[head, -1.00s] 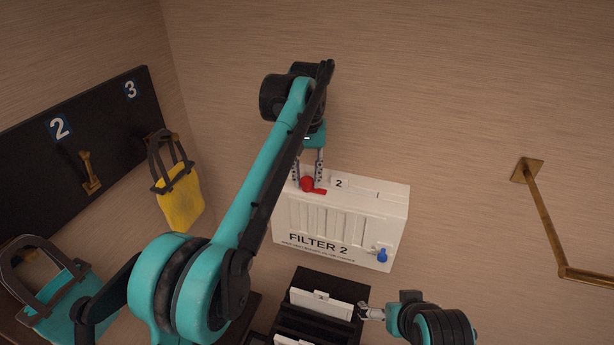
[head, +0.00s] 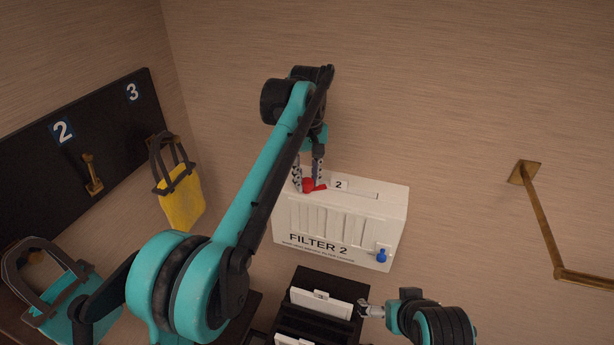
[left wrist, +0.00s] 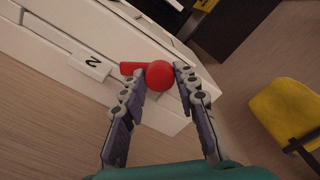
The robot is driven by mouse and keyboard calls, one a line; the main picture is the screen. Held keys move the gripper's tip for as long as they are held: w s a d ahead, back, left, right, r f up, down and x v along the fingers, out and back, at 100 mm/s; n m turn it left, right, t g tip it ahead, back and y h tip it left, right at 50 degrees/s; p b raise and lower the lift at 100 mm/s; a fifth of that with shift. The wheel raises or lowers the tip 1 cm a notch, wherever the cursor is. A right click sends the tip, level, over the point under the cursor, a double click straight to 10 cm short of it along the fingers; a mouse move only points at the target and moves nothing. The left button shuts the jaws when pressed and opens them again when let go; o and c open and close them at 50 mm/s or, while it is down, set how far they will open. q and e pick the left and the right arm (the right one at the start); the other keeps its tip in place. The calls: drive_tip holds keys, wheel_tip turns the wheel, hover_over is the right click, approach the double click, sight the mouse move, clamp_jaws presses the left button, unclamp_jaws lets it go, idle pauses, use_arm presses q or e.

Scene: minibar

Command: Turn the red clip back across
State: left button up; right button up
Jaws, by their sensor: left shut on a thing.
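The red clip (head: 320,188) sits on top of the white filter box (head: 330,222), near its left end. It has a round knob and a short bar that points right in the head view. In the left wrist view its round knob (left wrist: 159,75) and bar (left wrist: 131,68) show clearly. My left gripper (head: 308,187) reaches down from above, shut on the red clip, with one finger on each side of the knob. My right gripper (head: 364,310) is low in front of the box, away from the clip; its jaw opening is too small to tell.
A blue knob (head: 382,256) is on the box's front right. A black rack with white panels (head: 321,304) stands below, close to my right gripper. A yellow bag (head: 181,203) hangs at left. A brass wall arm (head: 540,218) is at right.

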sight(308, 181)
use_arm(q)
drive_tip(key=n, duration=0.5)
drive_tip(key=shift+n+p, duration=0.3)
drive_tip(key=shift+n, duration=0.1)
drive_tip(key=n, duration=0.5)
drive_tip(key=shift+n, duration=0.3)
drive_tip(key=o, duration=1.2)
drive_tip(key=shift+c, duration=0.2)
wheel_tip(308, 181, up, 8)
drive_tip(key=shift+f, duration=0.25)
drive_tip(key=shift+f, duration=0.1)
